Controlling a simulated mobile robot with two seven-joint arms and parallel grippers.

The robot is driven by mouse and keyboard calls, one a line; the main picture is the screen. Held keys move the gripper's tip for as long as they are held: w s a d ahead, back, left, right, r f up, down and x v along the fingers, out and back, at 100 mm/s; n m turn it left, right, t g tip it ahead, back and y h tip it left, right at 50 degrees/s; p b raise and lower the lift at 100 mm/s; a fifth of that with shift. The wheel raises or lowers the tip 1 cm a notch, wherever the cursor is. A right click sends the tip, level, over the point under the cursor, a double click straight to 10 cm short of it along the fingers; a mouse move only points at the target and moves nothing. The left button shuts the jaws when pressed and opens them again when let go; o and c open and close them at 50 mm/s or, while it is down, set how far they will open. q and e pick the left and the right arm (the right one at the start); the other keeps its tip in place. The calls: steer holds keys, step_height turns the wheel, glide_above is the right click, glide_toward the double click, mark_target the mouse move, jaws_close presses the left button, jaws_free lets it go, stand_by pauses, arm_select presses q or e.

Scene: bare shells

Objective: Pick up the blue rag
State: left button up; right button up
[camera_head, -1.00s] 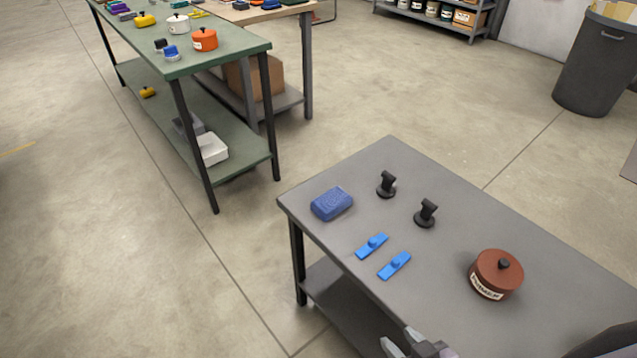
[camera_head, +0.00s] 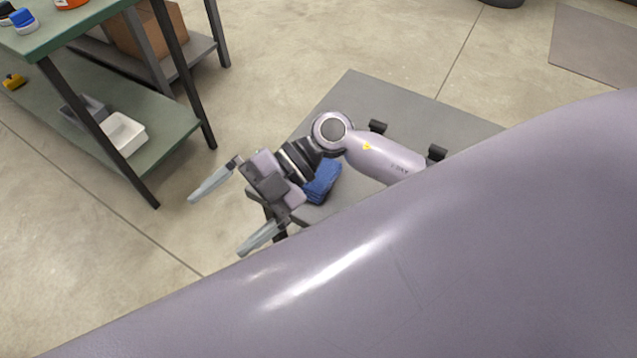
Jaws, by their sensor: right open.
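The blue rag (camera_head: 323,182) is a folded blue bundle on the grey table (camera_head: 352,92), near the table's left corner. My right arm covers part of it. My right gripper (camera_head: 215,218) is open and empty, with its two grey fingers spread wide. It is to the left of the rag and appears beyond the table's left edge, over the floor in the picture. Its height relative to the rag is hard to tell. My left gripper is not in view.
Two black knobbed items, one (camera_head: 377,126) and another (camera_head: 437,153), show partly behind my arm. A green workbench (camera_head: 60,25) with a lower shelf holding a white bin (camera_head: 124,134) stands at the left. My large arm link hides most of the grey table.

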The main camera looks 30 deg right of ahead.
steer(key=w+d+f+h+b, duration=0.2)
steer(key=w+d+f+h, duration=0.2)
steer(key=d+f+h, duration=0.25)
steer(key=m+t+h+b, duration=0.1)
steer(key=m+t+h, duration=0.15)
steer(key=h, duration=0.55)
glide_above(318, 177)
steer(key=shift+w+r+m+g+y, duration=0.15)
steer(key=shift+r+m+g+y, duration=0.1)
steer(key=shift+m+g, duration=0.2)
steer(key=shift+w+d+f, duration=0.1)
steer(key=shift+d+f, duration=0.1)
steer(key=shift+d, duration=0.1)
steer(key=f, duration=0.6)
steer(key=shift+w+f, duration=0.2)
steer(key=shift+f, duration=0.1)
steer(key=c, duration=1.1)
